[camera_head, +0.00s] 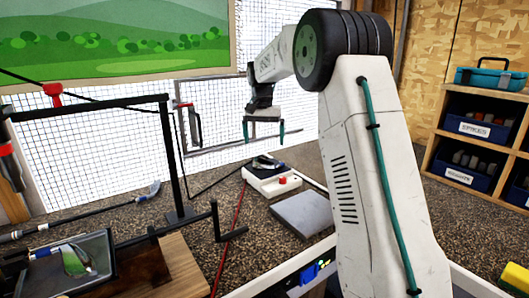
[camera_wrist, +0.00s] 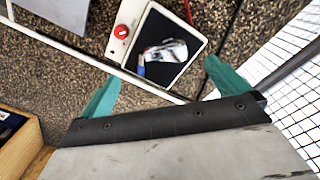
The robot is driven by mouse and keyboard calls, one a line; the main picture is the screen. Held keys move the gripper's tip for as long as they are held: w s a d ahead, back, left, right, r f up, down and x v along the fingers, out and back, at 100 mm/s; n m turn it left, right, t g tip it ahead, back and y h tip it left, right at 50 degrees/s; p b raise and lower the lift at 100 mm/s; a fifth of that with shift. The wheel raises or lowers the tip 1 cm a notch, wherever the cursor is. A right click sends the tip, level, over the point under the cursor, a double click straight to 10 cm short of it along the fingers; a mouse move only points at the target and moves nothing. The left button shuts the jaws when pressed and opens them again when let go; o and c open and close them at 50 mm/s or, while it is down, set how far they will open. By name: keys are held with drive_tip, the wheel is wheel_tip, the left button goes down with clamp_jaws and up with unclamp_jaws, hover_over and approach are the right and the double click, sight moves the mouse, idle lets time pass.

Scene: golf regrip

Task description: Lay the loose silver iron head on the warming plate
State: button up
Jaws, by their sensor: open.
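The warming plate (camera_head: 264,178) is a white box with a dark top and a red knob, on the speckled bench beyond the grey slab. The loose silver iron head (camera_head: 266,162) lies on its dark top. The wrist view shows the iron head (camera_wrist: 168,50) with a blue end, within the dark surface of the warming plate (camera_wrist: 182,78). My gripper (camera_head: 264,138) is above and apart from it, with teal fingers spread and nothing between them. It also shows in the wrist view (camera_wrist: 162,72), its fingers on either side of the plate's near edge.
A flat grey slab (camera_head: 302,214) lies in front of the plate. A black frame (camera_head: 175,150) and a club (camera_head: 100,210) stand and lie at left. A tray (camera_head: 85,265) holding another club head is at front left. Wire mesh (camera_head: 100,150) backs the bench. Shelves (camera_head: 480,130) stand at right.

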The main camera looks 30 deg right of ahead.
drive_tip(key=s+a+r+n, duration=0.1)
drive_tip(key=s+a+r, duration=0.25)
drive_tip(key=s, duration=0.35)
drive_tip(key=s+a+r+n+t, duration=0.1)
drive_tip(key=s+a+r+n, duration=0.1)
drive_tip(key=s+a, duration=0.4)
drive_tip(key=s+a+r+n, duration=0.1)
drive_tip(key=s+a+r, duration=0.25)
drive_tip(key=s, duration=0.45)
drive_tip(key=s+a+f+n, duration=0.2)
drive_tip(key=s+f, duration=0.3)
drive_tip(key=s, duration=0.6)
drive_tip(key=s+a+f+n, duration=0.2)
drive_tip(key=s+a+f, duration=0.2)
drive_tip(key=s, duration=0.8)
drive_tip(key=shift+a+f+n+t, duration=0.3)
drive_tip(key=shift+f+n, duration=0.1)
drive_tip(key=shift+f, duration=0.2)
